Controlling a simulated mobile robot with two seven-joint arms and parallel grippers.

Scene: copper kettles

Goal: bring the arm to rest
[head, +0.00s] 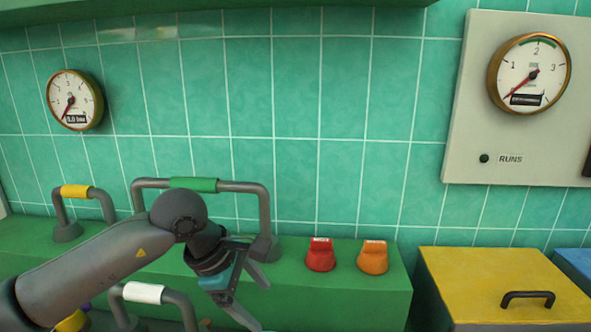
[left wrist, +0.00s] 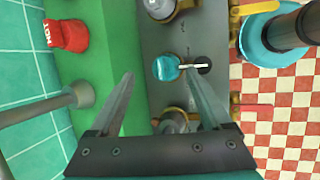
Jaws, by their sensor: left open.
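My left arm (head: 100,262) comes in from the left in the head view, over the green ledge. Its gripper (head: 262,306) points down and to the right, in front of the bar with the green grip (head: 194,184). In the left wrist view the two fingers of the gripper (left wrist: 160,74) stand apart with nothing held between them. A round blue knob (left wrist: 165,68) on a grey panel shows beyond the gap. My right gripper is in neither view.
A red knob (head: 320,256) and an orange knob (head: 373,258) stand on the green ledge (head: 340,300), right of the gripper. Bars with a yellow grip (head: 75,191) and a white grip (head: 143,293) are near the arm. A yellow lidded box (head: 490,275) stands at right.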

